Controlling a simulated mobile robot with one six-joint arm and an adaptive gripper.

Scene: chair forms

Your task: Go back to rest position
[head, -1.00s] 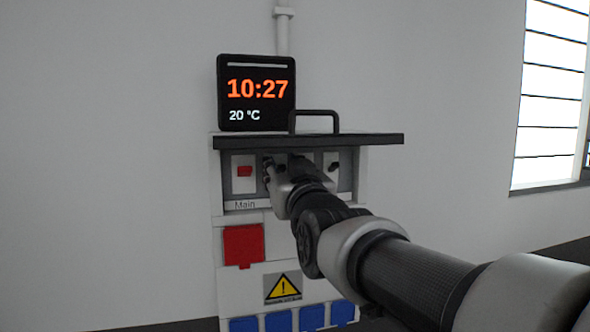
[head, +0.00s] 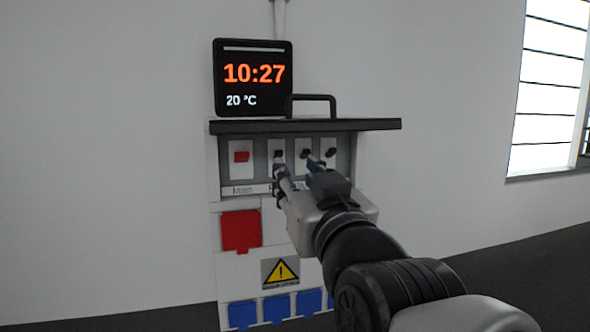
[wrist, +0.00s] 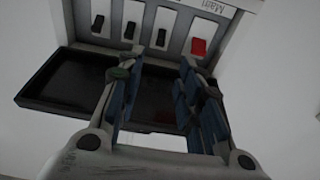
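My gripper (head: 297,172) is in front of the switch row of a white electrical cabinet (head: 214,235). In the wrist view the two fingers of my gripper (wrist: 158,68) stand apart with nothing between them. The red main switch (head: 241,157) is at the left of the row, left of my gripper. Black switches, such as the second one (head: 279,154), sit to its right. The wrist view shows the row inverted, with the red switch (wrist: 198,46) at the right. I cannot tell the exact gap between fingertips and panel.
The cabinet's dark lid (head: 235,127) juts out above the switches, with a black handle (head: 312,97). A clock (head: 253,78) stands above it. A red socket cover (head: 240,230) and blue socket covers (head: 276,309) are below. A window (head: 548,90) is at the right.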

